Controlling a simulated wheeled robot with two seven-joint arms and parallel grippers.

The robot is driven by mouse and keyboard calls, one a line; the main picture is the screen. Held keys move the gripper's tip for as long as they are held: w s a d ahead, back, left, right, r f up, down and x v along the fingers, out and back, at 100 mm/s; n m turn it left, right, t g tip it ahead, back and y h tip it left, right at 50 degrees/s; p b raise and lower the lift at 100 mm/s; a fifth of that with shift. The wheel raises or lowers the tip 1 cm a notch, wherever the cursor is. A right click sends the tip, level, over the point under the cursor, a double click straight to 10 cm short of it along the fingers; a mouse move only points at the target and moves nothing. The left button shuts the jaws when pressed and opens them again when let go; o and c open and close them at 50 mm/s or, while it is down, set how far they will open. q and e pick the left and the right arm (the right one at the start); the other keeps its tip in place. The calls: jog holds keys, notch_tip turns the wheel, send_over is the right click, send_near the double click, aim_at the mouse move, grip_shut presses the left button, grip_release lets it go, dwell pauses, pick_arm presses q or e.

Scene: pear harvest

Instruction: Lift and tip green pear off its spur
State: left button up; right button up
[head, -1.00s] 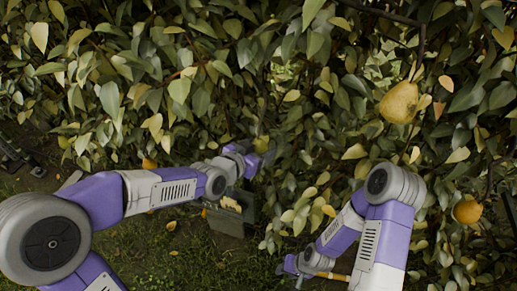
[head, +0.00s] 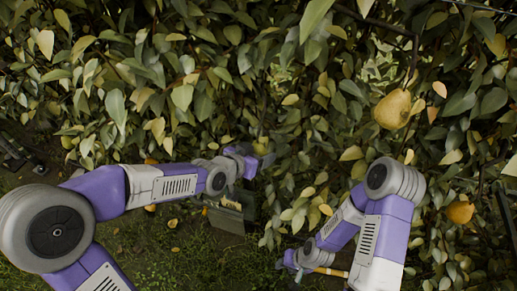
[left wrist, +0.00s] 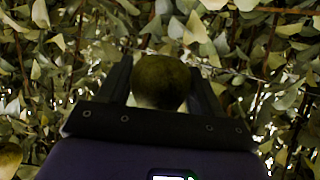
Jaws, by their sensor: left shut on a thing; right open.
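The green pear (left wrist: 161,80) sits between the two dark fingers of my left gripper (left wrist: 163,88) in the left wrist view. The fingers are shut on its sides, and foliage lies behind it. In the head view, the green pear (head: 262,146) shows small and partly shaded at the tip of my left gripper (head: 251,157), against the leaves. Its spur and stem cannot be made out. My right gripper (head: 288,264) is low in the head view, far below the pear; its fingers are too small to see clearly.
A large yellow pear (head: 392,109) hangs at upper right, and an orange-yellow pear (head: 460,212) hangs lower right. A grey crate (head: 228,221) stands on the grass below my left gripper. Dense leaves fill the back. Another rounded fruit (left wrist: 9,160) shows at the left wrist view's lower left.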

dwell(0.4)
pick_arm(q)
jog(key=shift+s+r+g+p, duration=0.15)
jog(key=shift+s+g+p, duration=0.25)
jog(key=shift+p, duration=0.8)
jog(key=shift+s+n+p, duration=0.1)
jog(key=shift+n+p, duration=0.2)
jog(key=shift+p, duration=0.2)
jog(key=shift+g, duration=0.3)
jog(key=shift+s+r+g+y+p, duration=0.15)
jog(key=shift+s+g+y+p, duration=0.35)
jog(key=shift+p, duration=1.05)
jog(key=shift+n, duration=0.3)
jog(key=shift+p, duration=0.35)
